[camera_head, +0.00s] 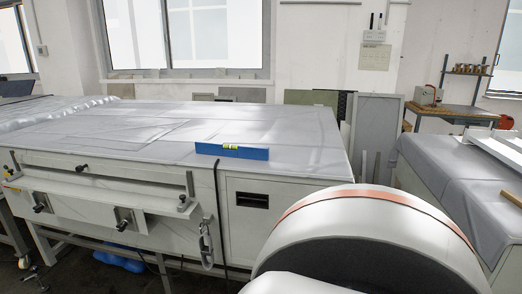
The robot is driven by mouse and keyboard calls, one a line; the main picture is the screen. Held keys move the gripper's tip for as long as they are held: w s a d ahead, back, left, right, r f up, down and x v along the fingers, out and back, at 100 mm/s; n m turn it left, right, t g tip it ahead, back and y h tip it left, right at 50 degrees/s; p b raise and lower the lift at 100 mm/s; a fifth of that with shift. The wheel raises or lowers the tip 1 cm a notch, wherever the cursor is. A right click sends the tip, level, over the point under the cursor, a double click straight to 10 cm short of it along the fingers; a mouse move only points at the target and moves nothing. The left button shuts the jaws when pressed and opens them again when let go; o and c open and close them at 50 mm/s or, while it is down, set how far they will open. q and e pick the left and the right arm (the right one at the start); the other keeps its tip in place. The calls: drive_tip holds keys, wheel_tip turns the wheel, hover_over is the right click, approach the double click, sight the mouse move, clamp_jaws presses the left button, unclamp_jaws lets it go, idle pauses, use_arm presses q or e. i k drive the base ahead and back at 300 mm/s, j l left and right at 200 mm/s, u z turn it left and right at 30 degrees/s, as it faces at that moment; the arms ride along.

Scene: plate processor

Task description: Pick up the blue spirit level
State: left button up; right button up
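The blue spirit level (249,153) lies on the grey-covered top of the plate processor (285,125), close to its front edge. It has a yellow-green vial near its left end. It lies roughly level across the picture, and nothing covers it. Neither of my grippers can be made out in the head view. A large rounded white part with an orange stripe fills the lower right and looks like a part of my own body.
Clamps and a rail (100,192) run along the processor's front. A second covered table (455,175) stands at the right. A workbench (465,112) stands behind it. Panels (375,125) lean on the back wall. The top around the level is clear.

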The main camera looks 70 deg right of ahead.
sight(250, 152)
drive_tip(key=z, duration=1.95)
drive_tip(key=j+z, duration=0.1)
drive_tip(key=z, duration=0.35)
drive_tip(key=i+j+z, duration=0.1)
drive_tip(key=z, duration=0.35)
drive_tip(key=j+z, duration=0.3)
drive_tip(key=j, duration=0.15)
drive_tip(key=j+z, duration=0.35)
drive_tip(key=j, duration=0.15)
